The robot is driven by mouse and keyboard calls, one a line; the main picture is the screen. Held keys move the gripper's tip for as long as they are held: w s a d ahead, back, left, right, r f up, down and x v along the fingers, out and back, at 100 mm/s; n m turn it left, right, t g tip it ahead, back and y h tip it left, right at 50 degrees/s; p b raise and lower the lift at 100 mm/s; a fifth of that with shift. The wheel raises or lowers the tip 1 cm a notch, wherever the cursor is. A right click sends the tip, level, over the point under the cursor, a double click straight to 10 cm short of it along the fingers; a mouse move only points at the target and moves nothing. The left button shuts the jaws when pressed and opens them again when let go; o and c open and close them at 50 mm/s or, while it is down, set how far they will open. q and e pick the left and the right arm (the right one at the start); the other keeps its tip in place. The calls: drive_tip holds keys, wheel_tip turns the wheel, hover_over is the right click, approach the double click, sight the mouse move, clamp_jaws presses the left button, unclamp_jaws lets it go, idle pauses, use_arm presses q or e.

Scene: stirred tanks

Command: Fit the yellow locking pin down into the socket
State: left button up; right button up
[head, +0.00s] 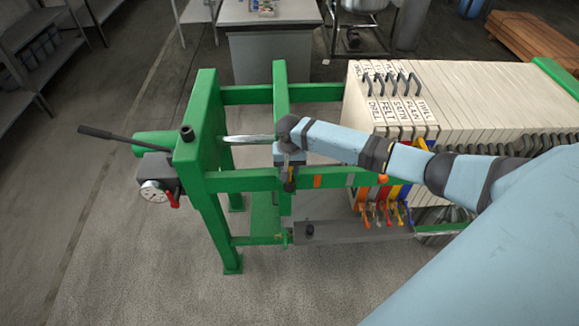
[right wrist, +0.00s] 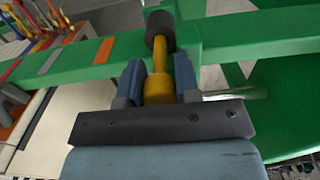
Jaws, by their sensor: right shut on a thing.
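The yellow locking pin (right wrist: 158,88) is between the two fingers of my right gripper (right wrist: 160,78) in the right wrist view. The gripper is shut on it. Its thicker part lies near the palm and its thinner shaft runs to a dark cylinder (right wrist: 160,30) beside the green frame. I cannot tell whether that cylinder is the socket or part of the pin, nor whether the shaft is inside it. In the head view my right gripper (head: 290,178) points down at the green crosspiece, and the pin is mostly hidden. My left gripper is not in view.
The green press frame (head: 208,185) carries a dark lever (head: 105,135) and a gauge (head: 153,191) at left. Cream plates (head: 440,95) with black handles stand at right. Open floor lies in front.

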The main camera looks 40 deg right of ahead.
drive_tip(key=o, duration=1)
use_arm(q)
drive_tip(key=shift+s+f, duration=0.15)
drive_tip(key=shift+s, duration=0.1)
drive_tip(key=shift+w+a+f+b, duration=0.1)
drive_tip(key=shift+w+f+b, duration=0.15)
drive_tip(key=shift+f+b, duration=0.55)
use_arm(e)
wheel_tip(320, 180, up, 14)
drive_tip(key=shift+f, duration=0.1)
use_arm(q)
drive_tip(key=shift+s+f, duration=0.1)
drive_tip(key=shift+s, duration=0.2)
use_arm(e)
drive_tip(key=shift+f, duration=0.1)
